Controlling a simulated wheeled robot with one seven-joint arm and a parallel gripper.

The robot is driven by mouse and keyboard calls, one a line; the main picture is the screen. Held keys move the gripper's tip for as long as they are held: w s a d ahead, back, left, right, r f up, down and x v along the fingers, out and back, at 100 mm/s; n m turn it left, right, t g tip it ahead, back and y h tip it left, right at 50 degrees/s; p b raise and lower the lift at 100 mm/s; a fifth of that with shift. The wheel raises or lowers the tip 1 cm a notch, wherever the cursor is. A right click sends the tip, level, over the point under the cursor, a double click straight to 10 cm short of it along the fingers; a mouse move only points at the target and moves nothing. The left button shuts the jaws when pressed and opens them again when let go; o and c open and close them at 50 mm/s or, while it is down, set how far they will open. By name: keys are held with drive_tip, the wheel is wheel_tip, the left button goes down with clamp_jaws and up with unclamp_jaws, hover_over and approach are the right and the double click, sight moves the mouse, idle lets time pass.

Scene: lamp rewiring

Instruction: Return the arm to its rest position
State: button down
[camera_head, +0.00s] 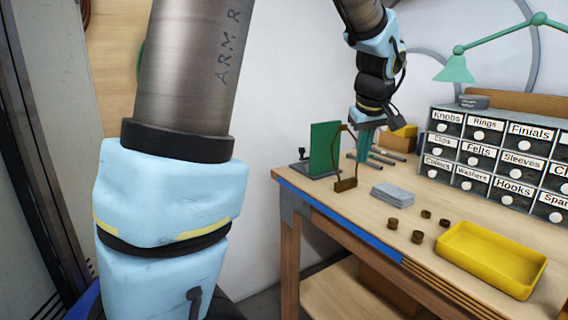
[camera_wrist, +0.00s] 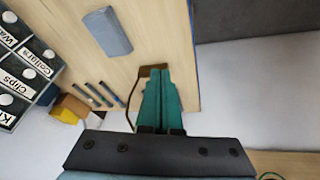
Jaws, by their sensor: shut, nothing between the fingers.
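My gripper (camera_head: 366,152) hangs over the far left part of the workbench (camera_head: 310,188), pointing down. Its teal fingers are together with nothing between them. They also show closed in the wrist view (camera_wrist: 162,85). A green upright panel (camera_head: 324,148) stands on the bench just left of the gripper. A brown block with a thin looped cord (camera_head: 345,185) is at the bench's edge in front of the gripper. In the wrist view the brown block (camera_wrist: 146,72) is partly hidden behind the fingertips. I cannot tell whether the gripper touches the cord.
A labelled drawer cabinet (camera_head: 498,155) stands at the back right, with a green lamp (camera_head: 455,68) above it. Grey slabs (camera_head: 391,194), several small brown pieces (camera_head: 417,237) and a yellow tray (camera_head: 490,258) lie on the bench. Slim tools (camera_head: 380,158) lie beside the gripper.

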drive_tip(key=s+a+f+m+g, duration=0.1)
drive_tip(key=s+a+f, duration=0.3)
drive_tip(key=a, duration=0.4)
drive_tip(key=s+a+f+m+g, duration=0.1)
drive_tip(key=s+a+f, duration=0.3)
drive_tip(key=a, duration=0.4)
drive_tip(key=s+a+f+m+g, duration=0.1)
drive_tip(key=s+a+f, duration=0.3)
drive_tip(key=a, duration=0.5)
drive_tip(key=shift+s+f+m, duration=0.3)
drive_tip(key=shift+f, duration=0.6)
drive_tip(key=c, duration=1.6)
unclamp_jaws()
